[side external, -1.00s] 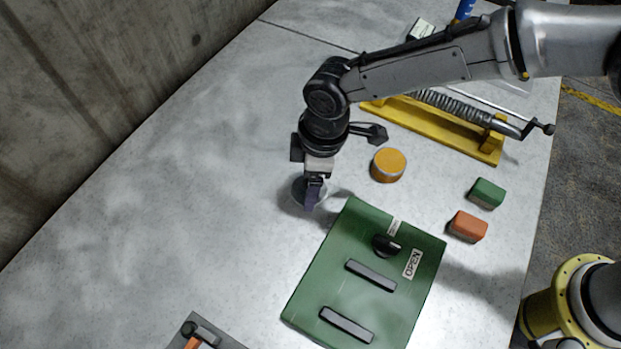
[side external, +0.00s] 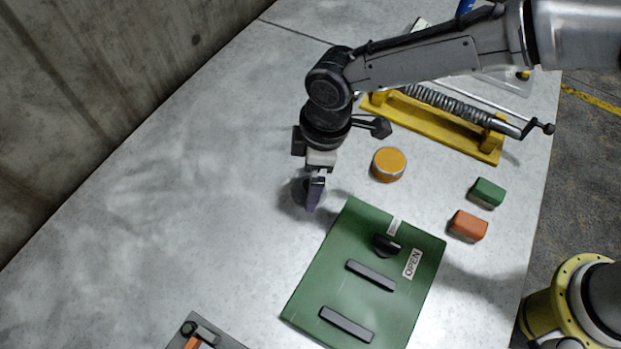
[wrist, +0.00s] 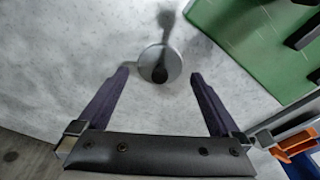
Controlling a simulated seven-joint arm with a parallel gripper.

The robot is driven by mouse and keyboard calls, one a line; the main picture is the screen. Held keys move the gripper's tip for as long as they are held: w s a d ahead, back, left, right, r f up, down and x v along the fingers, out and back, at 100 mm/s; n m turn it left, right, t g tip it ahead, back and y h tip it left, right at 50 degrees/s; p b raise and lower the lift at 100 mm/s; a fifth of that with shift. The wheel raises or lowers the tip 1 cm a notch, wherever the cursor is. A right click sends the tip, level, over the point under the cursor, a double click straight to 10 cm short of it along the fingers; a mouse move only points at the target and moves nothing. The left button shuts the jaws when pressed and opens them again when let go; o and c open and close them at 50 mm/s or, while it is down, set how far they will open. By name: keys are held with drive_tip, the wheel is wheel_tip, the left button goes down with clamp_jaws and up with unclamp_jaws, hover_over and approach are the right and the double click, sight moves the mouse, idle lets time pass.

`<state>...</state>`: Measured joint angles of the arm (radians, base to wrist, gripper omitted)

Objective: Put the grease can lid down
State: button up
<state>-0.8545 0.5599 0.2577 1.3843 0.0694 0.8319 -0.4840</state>
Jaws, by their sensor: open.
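The grease can lid (wrist: 149,58) is a grey round disc with a dark knob in the middle. In the wrist view it appears to lie flat on the grey table, knob up, between and slightly beyond my fingertips. My gripper (wrist: 159,75) is open, with one purple finger on each side of the lid and visible gaps to both. In the side view my gripper (side external: 314,204) is low over the table and largely hides the lid. An orange-filled round can (side external: 388,164) with a silvery rim stands to the right of my gripper.
A green panel (side external: 330,275) with dark bars and a knob lies in front, close to my gripper. A yellow-framed spring device (side external: 440,130), a green block (side external: 487,192) and an orange block (side external: 468,225) are to the right. The table at left is clear.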

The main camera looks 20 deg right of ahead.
wheel_tip(320, 180, up, 10)
drive_tip(key=d, duration=0.1)
drive_tip(key=shift+s, duration=0.15)
drive_tip(key=shift+d+r, duration=0.15)
drive_tip(key=shift+d, duration=0.05)
drive_tip(key=s+d+r+m+t, duration=0.1)
drive_tip(key=d+r+m, duration=0.3)
drive_tip(key=d, duration=0.7)
drive_tip(key=s+d+r+m+t, duration=0.1)
drive_tip(key=d+r+m, duration=0.2)
drive_tip(key=d+r, duration=0.65)
drive_tip(key=s+d+f+m+t, duration=0.1)
drive_tip(key=s+d+f+m, duration=0.2)
drive_tip(key=s+d, duration=0.4)
drive_tip(key=s+d+f+m+t+h, duration=0.1)
drive_tip(key=s+d+f+m+t, duration=0.1)
drive_tip(key=s+d, duration=0.6)
drive_tip(key=d+f+m, duration=0.1)
drive_tip(key=d+m, duration=0.1)
drive_tip(key=d, duration=0.1)
drive_tip(key=shift+d+m, duration=0.35)
drive_tip(key=shift+m, duration=0.05)
